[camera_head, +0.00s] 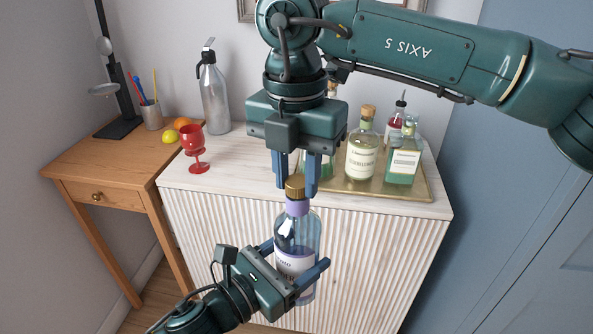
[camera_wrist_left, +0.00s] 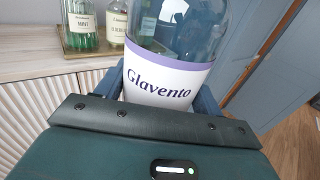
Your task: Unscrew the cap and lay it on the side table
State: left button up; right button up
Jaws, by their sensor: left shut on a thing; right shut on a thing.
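A clear bottle (camera_head: 297,234) with a purple neck band and a white label stands upright in front of the cabinet. My left gripper (camera_head: 297,258) is shut around its body. In the left wrist view the bottle's label (camera_wrist_left: 160,84) reads "Glavento". The gold-brown cap (camera_head: 295,188) sits at the top of the bottle's neck; I cannot tell how tightly. My right gripper (camera_head: 297,184) points down from above and is shut on the cap. The wooden side table (camera_head: 105,160) stands at the left, with a bare front area.
The white ribbed cabinet (camera_head: 235,180) holds a red goblet (camera_head: 194,150), a soda siphon (camera_head: 213,98) and a brass tray (camera_head: 418,192) with several bottles.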

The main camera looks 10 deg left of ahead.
jog(key=n, duration=0.4)
jog(key=shift+a, duration=0.15)
jog(key=n, duration=0.4)
jog(key=shift+s+r+n, duration=0.1)
jog(key=shift+n, duration=0.2)
jog(key=n, duration=0.8)
jog(key=shift+d+n, duration=0.2)
jog(key=shift+n, duration=0.1)
jog(key=n, duration=0.8)
jog(key=shift+w+n, duration=0.25)
jog(key=shift+n, duration=0.15)
jog(key=n, duration=0.8)
jog(key=shift+w+d+n, duration=0.1)
jog(key=shift+w+n, duration=0.1)
jog(key=shift+n, duration=0.1)
